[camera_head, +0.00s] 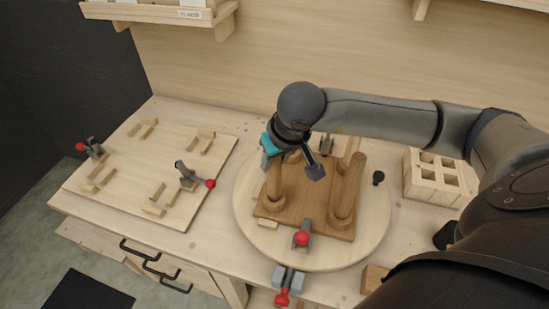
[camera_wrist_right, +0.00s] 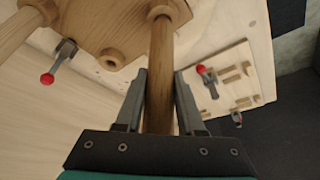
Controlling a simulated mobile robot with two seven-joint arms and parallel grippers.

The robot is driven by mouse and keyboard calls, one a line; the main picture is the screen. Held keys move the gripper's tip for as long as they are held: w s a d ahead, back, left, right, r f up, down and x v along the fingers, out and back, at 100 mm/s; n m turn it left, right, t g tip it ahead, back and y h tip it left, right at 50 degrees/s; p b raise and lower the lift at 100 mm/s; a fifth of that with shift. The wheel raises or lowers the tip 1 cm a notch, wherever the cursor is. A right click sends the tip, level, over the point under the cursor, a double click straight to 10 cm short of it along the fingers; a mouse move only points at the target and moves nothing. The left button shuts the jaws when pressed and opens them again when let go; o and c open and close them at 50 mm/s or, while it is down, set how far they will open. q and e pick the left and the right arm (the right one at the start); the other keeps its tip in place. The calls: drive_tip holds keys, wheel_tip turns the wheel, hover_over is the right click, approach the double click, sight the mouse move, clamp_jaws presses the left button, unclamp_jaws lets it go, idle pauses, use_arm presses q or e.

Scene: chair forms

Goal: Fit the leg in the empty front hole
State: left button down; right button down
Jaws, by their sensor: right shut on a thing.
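The brown wooden seat (camera_head: 305,222) lies on a round pale turntable (camera_head: 375,235) with its leg collars facing up. My right gripper (camera_head: 292,163) is above its left side, shut on a round wooden leg (camera_wrist_right: 161,60). In the head view this leg (camera_head: 271,180) stands close to upright, its lower end at the front left collar (camera_head: 275,201). In the wrist view its far end meets that collar (camera_wrist_right: 165,12); I cannot tell how deep it sits. Another collar (camera_wrist_right: 112,60) has no leg. A standing leg (camera_head: 345,190) is at the front right. My left gripper is out of view.
A pale board (camera_head: 140,170) with blocks and clamps lies to the left. A wooden block with square holes (camera_head: 436,178) stands at the right. Drawers with black handles (camera_head: 150,262) are below.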

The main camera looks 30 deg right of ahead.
drive_tip(key=shift+f+b, duration=0.3)
drive_tip(key=shift+b, duration=0.15)
drive_tip(key=shift+c, duration=2.2)
unclamp_jaws()
drive_tip(key=v, duration=1.5)
drive_tip(key=shift+r+b, duration=0.15)
drive_tip(key=shift+b, duration=0.15)
